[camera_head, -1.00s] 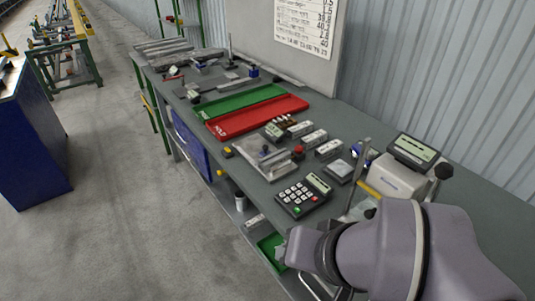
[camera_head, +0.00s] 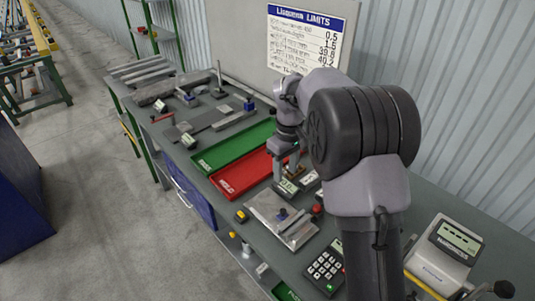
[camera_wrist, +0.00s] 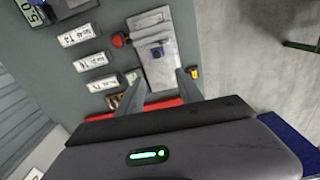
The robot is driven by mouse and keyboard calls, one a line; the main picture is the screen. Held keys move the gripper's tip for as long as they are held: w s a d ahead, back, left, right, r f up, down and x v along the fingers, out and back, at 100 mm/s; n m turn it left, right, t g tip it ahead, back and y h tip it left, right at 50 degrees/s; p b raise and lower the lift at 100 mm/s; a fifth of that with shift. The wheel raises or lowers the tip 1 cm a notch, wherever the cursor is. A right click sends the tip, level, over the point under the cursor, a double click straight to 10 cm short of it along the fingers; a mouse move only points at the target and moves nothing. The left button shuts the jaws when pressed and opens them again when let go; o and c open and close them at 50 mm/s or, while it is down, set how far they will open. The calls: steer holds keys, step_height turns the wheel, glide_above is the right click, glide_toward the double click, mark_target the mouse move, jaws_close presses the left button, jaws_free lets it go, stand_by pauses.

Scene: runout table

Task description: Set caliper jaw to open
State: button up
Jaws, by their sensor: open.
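A pale metal plate (camera_head: 268,208) lies near the table's front edge, with a bar-like metal piece and a small dark blue part (camera_head: 283,213) on it. This looks like the caliper, but its jaw is too small to make out. In the wrist view the plate (camera_wrist: 160,72) and the blue part (camera_wrist: 157,51) lie ahead of my gripper (camera_wrist: 161,88). My gripper is open and empty, its two fingers apart on either side of the plate's near end in that view. In the head view my gripper (camera_head: 286,170) hangs over the red tray's right end, beyond the plate.
A red tray (camera_head: 235,180) and a green tray (camera_head: 225,152) lie side by side. A keypad device (camera_head: 325,268) and a display instrument (camera_head: 445,255) stand at the right. A red knob (camera_wrist: 118,40) and a yellow part (camera_wrist: 193,72) flank the plate.

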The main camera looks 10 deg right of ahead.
step_height(320, 180, down, 3)
steer(key=w, duration=0.2)
steer(key=b, duration=0.2)
glide_above(283, 210)
step_height(283, 210, down, 4)
steer(key=shift+n, duration=0.3)
step_height(283, 210, down, 12)
steer(key=shift+r+b, duration=0.1)
steer(key=shift+b, duration=0.65)
steer(key=shift+c, duration=0.2)
jaws_close()
steer(key=shift+w, duration=0.1)
